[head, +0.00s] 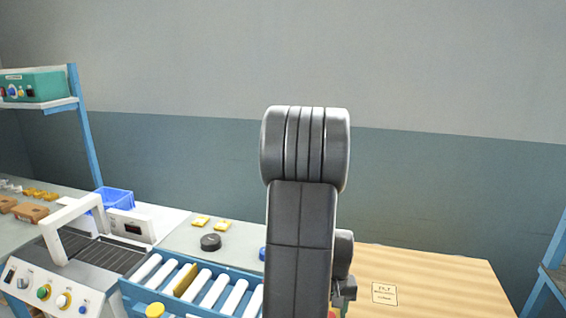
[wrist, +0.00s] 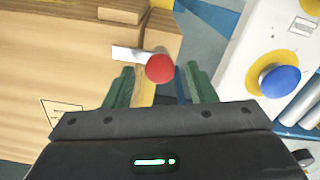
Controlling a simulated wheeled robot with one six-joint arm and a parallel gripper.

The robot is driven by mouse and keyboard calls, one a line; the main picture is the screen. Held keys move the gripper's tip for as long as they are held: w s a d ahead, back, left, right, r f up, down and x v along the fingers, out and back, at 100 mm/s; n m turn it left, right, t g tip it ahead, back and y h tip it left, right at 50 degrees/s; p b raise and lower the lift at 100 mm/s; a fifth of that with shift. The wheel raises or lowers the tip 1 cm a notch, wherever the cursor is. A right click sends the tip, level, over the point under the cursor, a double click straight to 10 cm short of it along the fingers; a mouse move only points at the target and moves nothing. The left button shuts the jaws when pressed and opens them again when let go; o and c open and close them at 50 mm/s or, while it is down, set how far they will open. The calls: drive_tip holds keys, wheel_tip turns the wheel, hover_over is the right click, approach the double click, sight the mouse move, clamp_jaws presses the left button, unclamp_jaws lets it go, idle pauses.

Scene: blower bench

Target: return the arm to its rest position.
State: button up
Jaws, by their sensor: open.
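My gripper (wrist: 160,90) shows in the wrist view, with its green-tipped fingers apart. A red ball-shaped knob (wrist: 159,68) shows between and beyond the fingers; I cannot tell how far it is from them. My arm stands raised in the middle of the head view and hides part of the bench behind it. The gripper's fingers are not clear in the head view.
A wooden board (head: 433,283) lies on the right, with a printed label. A roller conveyor (head: 215,290), a white arch-shaped machine (head: 75,225), a blue bin (head: 115,199) and a black disc (head: 210,242) are on the left. A blue button (wrist: 280,80) stands right of the fingers.

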wheel_tip(320, 180, up, 14)
wheel_tip(320, 180, down, 15)
drive_tip(key=shift+r, duration=0.15)
drive_tip(key=shift+r+m+p, duration=0.15)
drive_tip(key=shift+m+p, duration=0.15)
drive_tip(key=shift+m, duration=0.2)
drive_tip(key=m+p, duration=0.2)
drive_tip(key=m, duration=0.3)
drive_tip(key=shift+r, duration=0.1)
wheel_tip(320, 180, up, 14)
drive_tip(key=shift+f+b, duration=0.25)
drive_tip(key=shift+b, duration=0.15)
drive_tip(key=shift+s+r, duration=0.1)
